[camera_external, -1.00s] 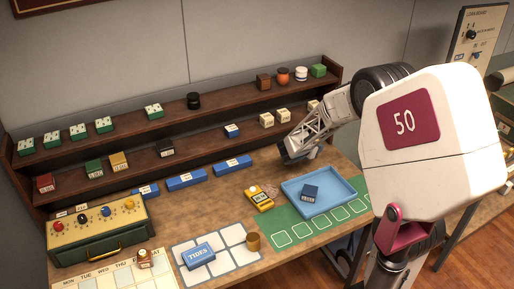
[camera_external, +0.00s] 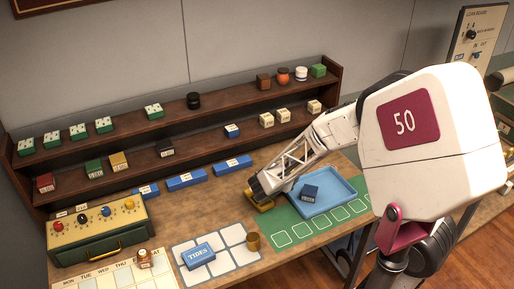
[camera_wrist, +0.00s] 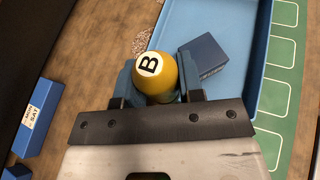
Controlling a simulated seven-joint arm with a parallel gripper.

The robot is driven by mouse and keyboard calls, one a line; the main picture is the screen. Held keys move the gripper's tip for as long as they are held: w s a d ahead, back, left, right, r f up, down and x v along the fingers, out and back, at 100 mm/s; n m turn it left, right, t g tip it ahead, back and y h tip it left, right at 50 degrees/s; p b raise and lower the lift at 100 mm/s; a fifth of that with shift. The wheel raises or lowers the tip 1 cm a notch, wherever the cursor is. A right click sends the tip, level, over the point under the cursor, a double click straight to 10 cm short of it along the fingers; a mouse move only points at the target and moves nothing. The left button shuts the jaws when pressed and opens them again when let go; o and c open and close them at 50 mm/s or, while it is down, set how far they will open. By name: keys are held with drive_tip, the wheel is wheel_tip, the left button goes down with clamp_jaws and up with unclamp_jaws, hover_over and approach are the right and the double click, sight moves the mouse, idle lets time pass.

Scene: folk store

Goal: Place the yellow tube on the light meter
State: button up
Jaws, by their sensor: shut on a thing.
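The yellow tube (camera_wrist: 160,77) shows end-on in the wrist view, with a white round label marked B. My gripper (camera_wrist: 166,84) has a finger on each side of it and is shut on it. I cannot tell whether the tube touches the meter.
The blue tray (camera_external: 340,205) holds a dark blue box (camera_external: 310,193) close right of my gripper. A green mat (camera_external: 283,235) lies around the tray. Blue labelled blocks (camera_external: 232,166) line the shelf's foot.

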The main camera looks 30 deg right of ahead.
drive_tip(key=s+a+n, duration=0.1)
drive_tip(key=s+a, duration=0.7)
drive_tip(key=s, duration=0.2)
drive_tip(key=shift+s+a+f+t, duration=0.15)
drive_tip(key=shift+s+f+t, duration=0.15)
drive_tip(key=shift+f+t, duration=0.1)
drive_tip(key=shift+w, duration=0.15)
hover_over(259, 199)
drive_tip(key=w, duration=0.1)
drive_tip(key=shift+w+d+f, duration=0.2)
drive_tip(key=shift+d+f, duration=0.1)
drive_tip(key=shift+f, duration=0.4)
drive_tip(key=shift+f, duration=1.8)
drive_tip(key=shift+f, duration=0.15)
drive_tip(key=o, duration=0.7)
